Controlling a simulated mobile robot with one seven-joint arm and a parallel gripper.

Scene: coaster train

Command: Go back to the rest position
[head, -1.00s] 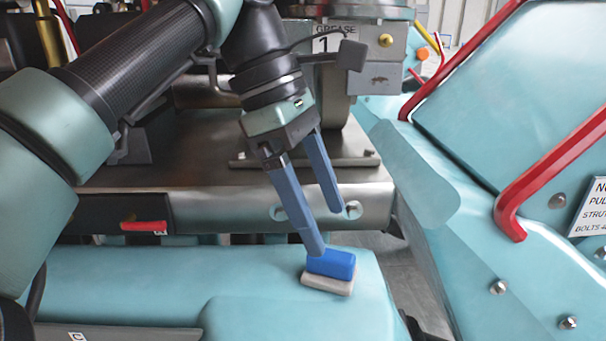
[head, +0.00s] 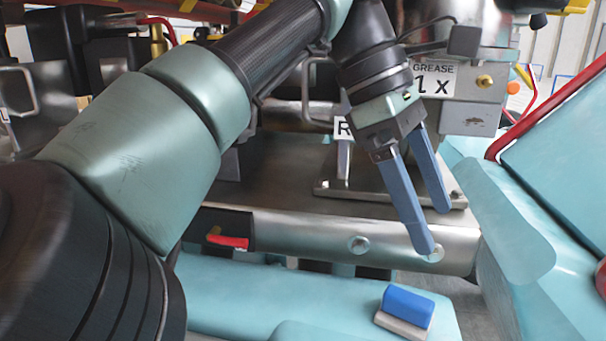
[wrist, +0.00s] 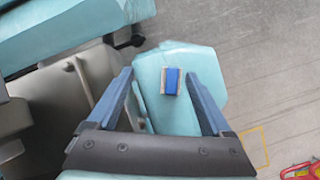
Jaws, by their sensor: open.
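My gripper (head: 437,227) is open, with two blue-grey fingers pointing down and nothing between them. It hangs above and behind a small block (head: 408,305) with a blue top and a pale base, with a clear gap between them. The block lies on the teal seat-like surface (head: 240,300) at the front. In the wrist view my fingers (wrist: 163,92) are spread wide, and the block (wrist: 171,82) shows below, between them in the picture, on the teal surface.
A metal deck (head: 300,222) with a mounting plate lies behind my gripper. A grey housing labelled GREASE (head: 468,95) stands close behind my wrist. Teal panels (head: 515,230) with red rails rise at the right. A red handle (head: 228,242) sits at the deck's front.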

